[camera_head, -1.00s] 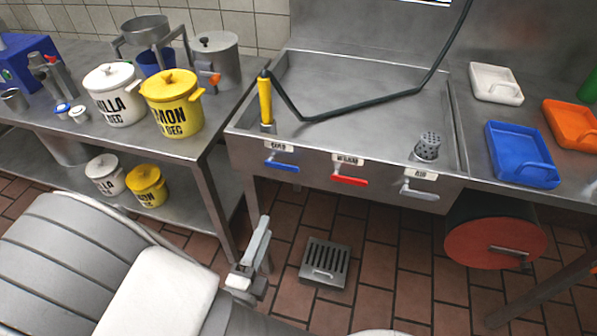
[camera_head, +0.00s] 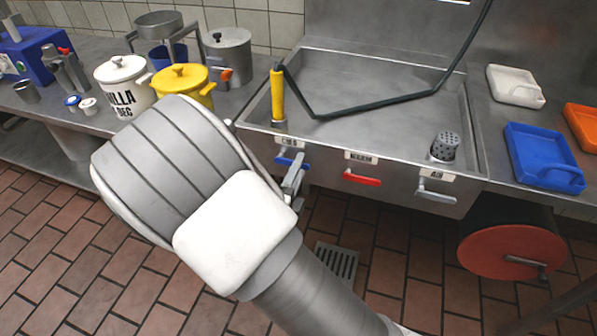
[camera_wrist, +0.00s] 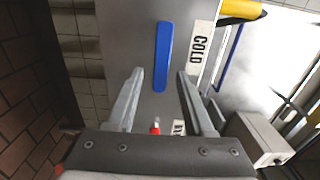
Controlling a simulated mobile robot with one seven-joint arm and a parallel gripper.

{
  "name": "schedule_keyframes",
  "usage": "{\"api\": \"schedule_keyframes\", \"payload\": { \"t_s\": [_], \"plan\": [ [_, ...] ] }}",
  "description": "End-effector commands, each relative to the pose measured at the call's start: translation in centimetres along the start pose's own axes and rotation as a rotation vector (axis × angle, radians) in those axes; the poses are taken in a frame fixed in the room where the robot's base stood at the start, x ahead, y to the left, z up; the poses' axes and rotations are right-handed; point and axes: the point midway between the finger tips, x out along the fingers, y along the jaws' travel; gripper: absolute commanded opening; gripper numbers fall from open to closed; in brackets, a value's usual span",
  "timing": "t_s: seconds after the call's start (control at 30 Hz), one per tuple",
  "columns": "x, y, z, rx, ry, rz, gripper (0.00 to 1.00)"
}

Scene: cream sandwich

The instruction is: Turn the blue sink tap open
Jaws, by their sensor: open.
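The blue tap lever (camera_head: 287,162) is on the sink's front panel under the COLD label, at the left end of the row of levers. My gripper (camera_head: 300,172) is right in front of it and partly covers it in the head view. In the wrist view the blue lever (camera_wrist: 163,56) lies ahead of my gripper (camera_wrist: 160,78), roughly between the lines of the two open fingers. The fingers do not grip it. Whether a finger touches it, I cannot tell. The sink (camera_head: 360,69) is a steel basin.
A yellow-handled hose (camera_head: 278,95) stands at the basin's left. Pots stand on the left table. A red-ended drum (camera_head: 513,257) is below right.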

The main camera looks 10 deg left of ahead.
Motion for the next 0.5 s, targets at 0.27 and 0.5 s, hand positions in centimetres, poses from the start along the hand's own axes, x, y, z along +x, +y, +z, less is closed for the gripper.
{"api": "schedule_keyframes", "payload": {
  "t_s": [0.27, 0.5],
  "plan": [
    [0.45, -0.04, 0.01, 0.000, -0.001, 0.000, 0.53],
    [0.42, -0.03, 0.01, 0.000, -0.001, 0.000, 0.22]
  ]
}}
